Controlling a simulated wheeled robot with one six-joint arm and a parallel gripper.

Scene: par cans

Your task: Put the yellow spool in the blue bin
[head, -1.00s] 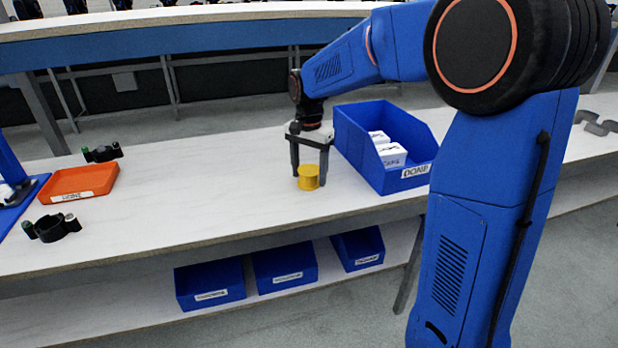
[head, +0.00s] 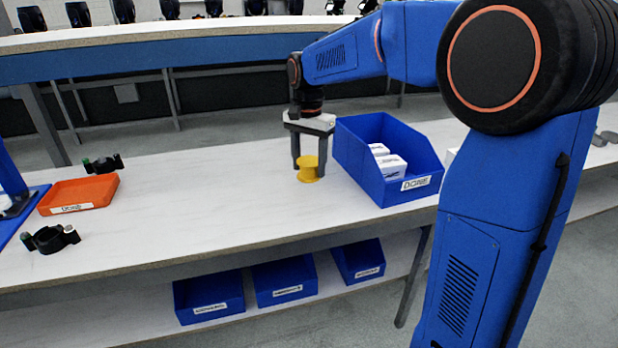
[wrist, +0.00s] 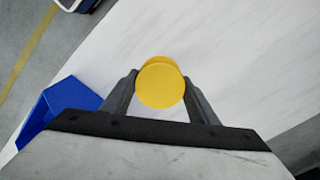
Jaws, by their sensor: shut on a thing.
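The yellow spool (head: 308,169) is between the two dark fingers of my gripper (head: 310,166), close above or on the white bench top; I cannot tell which. In the wrist view the spool (wrist: 160,84) fills the gap between the fingertips of my gripper (wrist: 160,92), which is shut on it. The blue bin (head: 372,178), labelled DONE, stands on the bench just right of my gripper. It holds white boxes (head: 391,165). A corner of the blue bin (wrist: 62,103) also shows at the left in the wrist view.
An orange tray (head: 80,194) lies at the left of the bench (head: 230,200), with black clamps behind it (head: 103,164) and in front of it (head: 50,239). Several blue bins (head: 284,280) sit on the shelf below. The bench between tray and gripper is clear.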

